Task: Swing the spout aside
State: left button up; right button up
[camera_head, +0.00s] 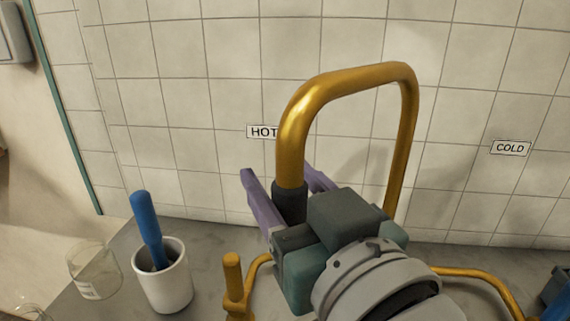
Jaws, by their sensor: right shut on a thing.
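The brass spout (292,122) is a tall golden arch in the middle of the head view. Its near end points down and has a dark sleeve (289,199) at the tip. Its far leg goes down behind my right gripper, which hides its foot. My right gripper (287,192) has its two purple fingers on either side of the dark sleeve and is shut on this end of the spout. My left gripper is not in view.
A brass tap handle (233,284) stands left of my gripper, and a brass pipe (478,277) runs to the right. A white cup (164,286) with a blue-handled tool (147,226) and a glass beaker (93,270) stand at left. The tiled wall behind bears HOT and COLD labels.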

jog(key=o, duration=0.3)
jog(key=shift+d, duration=0.1)
jog(key=v, duration=0.9)
jog(key=shift+b, duration=0.3)
jog(key=shift+s+d, duration=0.15)
jog(key=shift+s, duration=0.25)
